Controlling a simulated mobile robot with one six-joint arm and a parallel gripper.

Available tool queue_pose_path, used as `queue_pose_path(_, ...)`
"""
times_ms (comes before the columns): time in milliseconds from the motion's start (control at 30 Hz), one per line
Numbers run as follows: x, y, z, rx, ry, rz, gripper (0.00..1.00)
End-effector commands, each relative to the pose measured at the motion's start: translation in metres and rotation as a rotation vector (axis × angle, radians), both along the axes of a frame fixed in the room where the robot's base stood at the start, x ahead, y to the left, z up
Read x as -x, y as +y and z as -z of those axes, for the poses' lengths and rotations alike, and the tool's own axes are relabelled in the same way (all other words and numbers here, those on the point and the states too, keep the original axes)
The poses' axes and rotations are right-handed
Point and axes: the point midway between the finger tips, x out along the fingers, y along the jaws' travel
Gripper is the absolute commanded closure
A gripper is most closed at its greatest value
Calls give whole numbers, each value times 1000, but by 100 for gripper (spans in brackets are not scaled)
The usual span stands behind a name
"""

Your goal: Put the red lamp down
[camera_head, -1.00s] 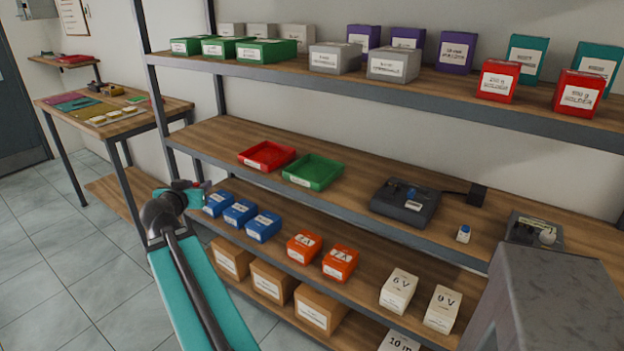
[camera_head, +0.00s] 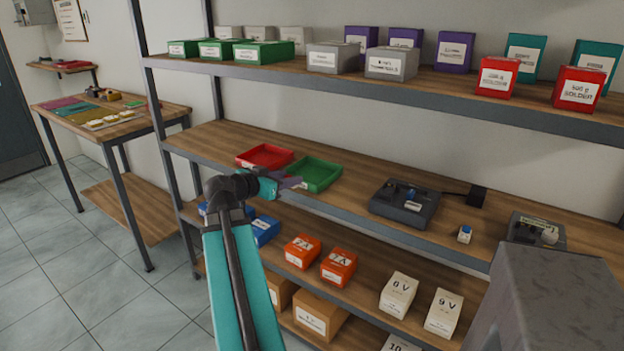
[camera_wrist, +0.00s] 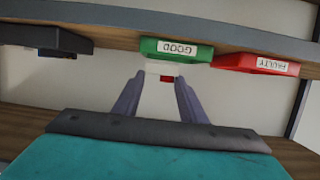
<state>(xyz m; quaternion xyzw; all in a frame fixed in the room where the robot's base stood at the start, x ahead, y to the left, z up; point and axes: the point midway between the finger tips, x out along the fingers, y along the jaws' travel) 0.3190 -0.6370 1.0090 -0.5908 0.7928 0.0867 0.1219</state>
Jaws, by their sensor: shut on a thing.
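My gripper (camera_head: 291,183) is at the front edge of the middle shelf, close to the green tray (camera_head: 318,172). In the wrist view its two fingers (camera_wrist: 163,84) are shut on the red lamp (camera_wrist: 167,79), a small red piece at the fingertips. In the head view I cannot make out the lamp. The green tray, labelled GOOD, also shows in the wrist view (camera_wrist: 150,57), upside down. The red tray (camera_head: 264,156) beside it is labelled FAULTY in the wrist view (camera_wrist: 236,64). Both trays look empty in the head view.
A dark device box (camera_head: 404,205) stands right of the trays on the middle shelf (camera_head: 350,200). The upper shelf (camera_head: 300,80) with boxes overhangs behind. Orange boxes (camera_head: 302,252) sit on the shelf below. A grey block (camera_head: 550,300) fills the lower right.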

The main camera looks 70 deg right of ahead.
Motion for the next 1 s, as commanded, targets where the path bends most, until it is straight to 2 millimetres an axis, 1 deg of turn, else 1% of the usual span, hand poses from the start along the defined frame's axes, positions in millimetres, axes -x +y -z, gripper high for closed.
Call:
queue_pose_path(200, 0, -1, 0, 0, 1, -1, 87)
queue_pose_path(367, -1, -12, 0, -1, 1, 0, 87)
queue_pose_path(1000, 3, -100, 8, -1, 1, 0, 87)
